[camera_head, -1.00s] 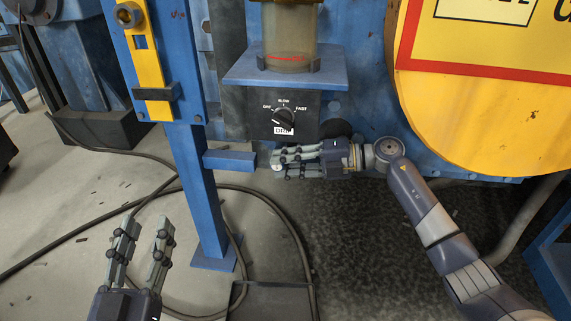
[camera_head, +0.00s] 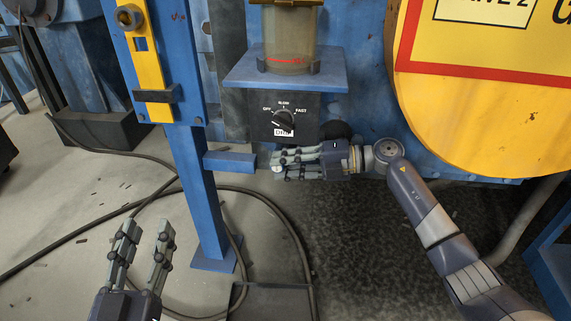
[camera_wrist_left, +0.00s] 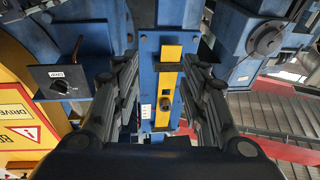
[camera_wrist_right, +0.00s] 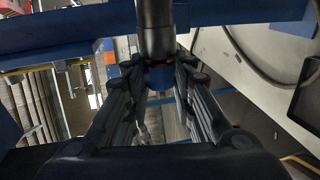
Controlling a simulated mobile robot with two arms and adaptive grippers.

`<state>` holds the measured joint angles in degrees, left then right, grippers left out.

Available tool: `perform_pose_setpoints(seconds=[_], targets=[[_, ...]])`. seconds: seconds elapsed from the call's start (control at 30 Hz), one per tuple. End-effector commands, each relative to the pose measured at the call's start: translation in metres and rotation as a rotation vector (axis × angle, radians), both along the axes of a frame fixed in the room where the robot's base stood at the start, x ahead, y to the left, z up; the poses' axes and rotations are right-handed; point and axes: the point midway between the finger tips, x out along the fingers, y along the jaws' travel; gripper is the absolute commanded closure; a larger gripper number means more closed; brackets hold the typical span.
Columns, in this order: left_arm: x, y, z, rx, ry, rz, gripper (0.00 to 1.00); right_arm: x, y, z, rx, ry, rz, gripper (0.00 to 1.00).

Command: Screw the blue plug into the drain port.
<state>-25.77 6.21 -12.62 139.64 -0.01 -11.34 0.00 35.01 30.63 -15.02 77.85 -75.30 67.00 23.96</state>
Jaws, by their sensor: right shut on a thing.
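My right gripper (camera_head: 280,160) is under the dial box, fingers pointing left. In the right wrist view, the fingers (camera_wrist_right: 155,75) are shut on the blue plug (camera_wrist_right: 161,76). The plug is at the end of a dark cylindrical pipe, apparently the drain port (camera_wrist_right: 155,30). They look in line and close together, but I cannot tell how far the plug is in. In the head view the fingers and box hide the plug and port. My left gripper (camera_head: 147,226) is open and empty, low at the left; its spread fingers also show in the left wrist view (camera_wrist_left: 158,62).
The dial box (camera_head: 284,117), marked off, slow and fast, hangs under a blue shelf (camera_head: 240,74) holding a clear cylinder (camera_head: 290,42). A blue post (camera_head: 205,190) stands between my grippers. A yellow disc (camera_head: 480,120) is at right. Cables (camera_head: 110,215) cross the floor.

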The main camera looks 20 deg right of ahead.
Motion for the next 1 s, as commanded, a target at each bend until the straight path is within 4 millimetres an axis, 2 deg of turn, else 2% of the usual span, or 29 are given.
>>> perform_pose_setpoints(seconds=[1.0], targets=[[0.001, 0.001, -0.011, 0.014, 0.053, 0.003, 0.60, 0.004, -0.004, 0.004, 0.002, -0.009, -0.014, 1.00]])
